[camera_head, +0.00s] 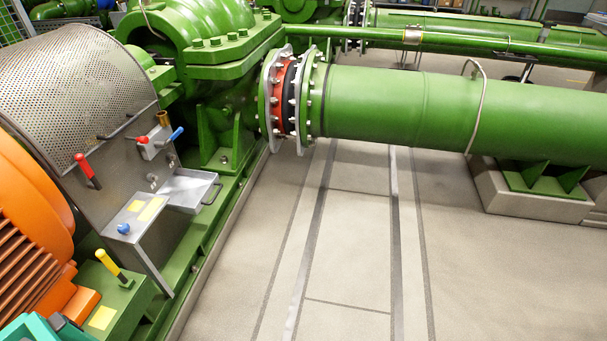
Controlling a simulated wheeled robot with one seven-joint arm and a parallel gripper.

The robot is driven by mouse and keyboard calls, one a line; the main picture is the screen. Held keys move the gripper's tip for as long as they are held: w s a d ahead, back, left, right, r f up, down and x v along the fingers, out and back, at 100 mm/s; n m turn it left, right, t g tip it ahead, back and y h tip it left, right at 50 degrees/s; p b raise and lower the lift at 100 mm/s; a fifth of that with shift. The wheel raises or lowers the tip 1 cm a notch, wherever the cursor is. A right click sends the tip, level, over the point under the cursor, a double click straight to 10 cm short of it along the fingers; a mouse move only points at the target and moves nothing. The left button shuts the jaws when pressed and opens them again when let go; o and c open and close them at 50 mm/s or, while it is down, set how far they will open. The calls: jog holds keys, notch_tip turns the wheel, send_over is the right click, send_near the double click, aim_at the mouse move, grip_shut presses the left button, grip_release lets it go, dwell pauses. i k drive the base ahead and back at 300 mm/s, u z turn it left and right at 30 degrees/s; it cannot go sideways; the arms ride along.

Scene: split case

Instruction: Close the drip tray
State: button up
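The drip tray (188,187) is a shallow grey metal tray on the left side, at the right of the metal panel below the perforated guard. It sticks out toward the right, over the green base frame. A thin dark handle (212,193) is on its right end. The tray's inside looks empty. Its left end meets the panel, and how it is held there cannot be made out.
A yellow-handled lever (112,266) stands lower. A large green pipe (400,110) crosses the right. The floor (340,250) is clear.

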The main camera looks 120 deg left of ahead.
aim_at(188, 191)
jog(key=u, duration=3.5)
jog(key=i, duration=1.9)
jog(key=u, duration=1.6)
